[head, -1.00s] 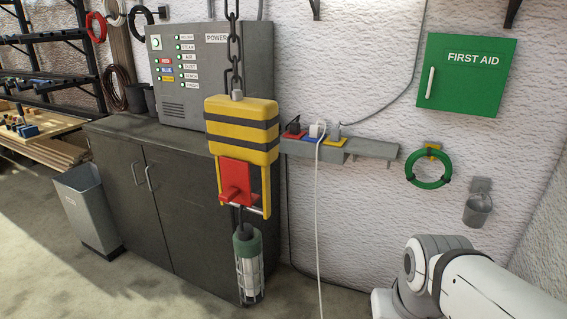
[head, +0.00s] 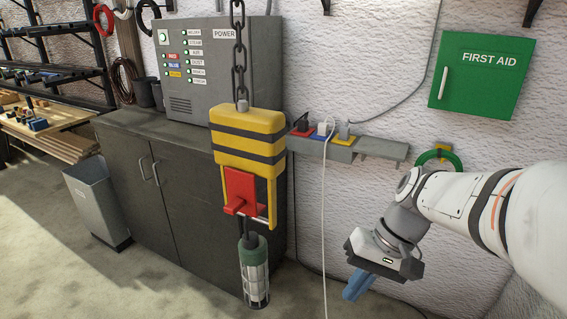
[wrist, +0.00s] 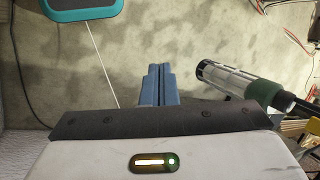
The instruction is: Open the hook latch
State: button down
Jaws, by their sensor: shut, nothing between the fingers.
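A yellow hook block (head: 248,122) with dark stripes hangs from a chain in the middle of the head view. A red latch piece (head: 240,186) with a stubby red handle sits on its lower front, above a thin metal bar (head: 246,217). A caged work lamp (head: 254,270) with a green collar hangs below, and the lamp also shows at right in the wrist view (wrist: 228,80). My gripper (head: 352,292) has blue fingers, is shut and empty, and points down to the right of the lamp, clear of the latch. Its fingers (wrist: 158,72) are together in the wrist view.
A dark cabinet (head: 188,190) with a power box (head: 205,75) stands behind the hook block. A white cable (head: 324,220) hangs from a wall shelf (head: 375,148) between block and gripper. A grey bin (head: 97,205) stands at left. A teal-edged object (wrist: 82,8) lies at the wrist view's top left.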

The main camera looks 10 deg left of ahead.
jog(key=w+a+r+n+g+y+p, duration=0.2)
jog(key=w+a+r+y, duration=0.1)
jog(key=w+r+y, duration=0.3)
jog(key=w+a+r+n+g+y+p, duration=0.2)
jog(key=w+a+r+g+y, duration=0.1)
jog(key=w+r, duration=0.4)
jog(key=w+a+y, duration=0.1)
jog(key=w+y, duration=0.1)
jog(key=w, duration=0.1)
jog(key=shift+r+y+p, duration=0.35)
jog(key=shift+y, duration=0.05)
jog(key=shift+a, duration=0.1)
jog(key=p, duration=0.3)
send_near(237, 197)
jog(key=w+a, duration=0.3)
jog(key=s, duration=0.1)
jog(key=s+a+p, duration=0.1)
jog(key=s+a, duration=0.1)
jog(key=s, duration=0.1)
jog(key=shift+a+f, duration=0.25)
jog(key=shift+f, duration=0.05)
jog(key=shift+f, duration=0.15)
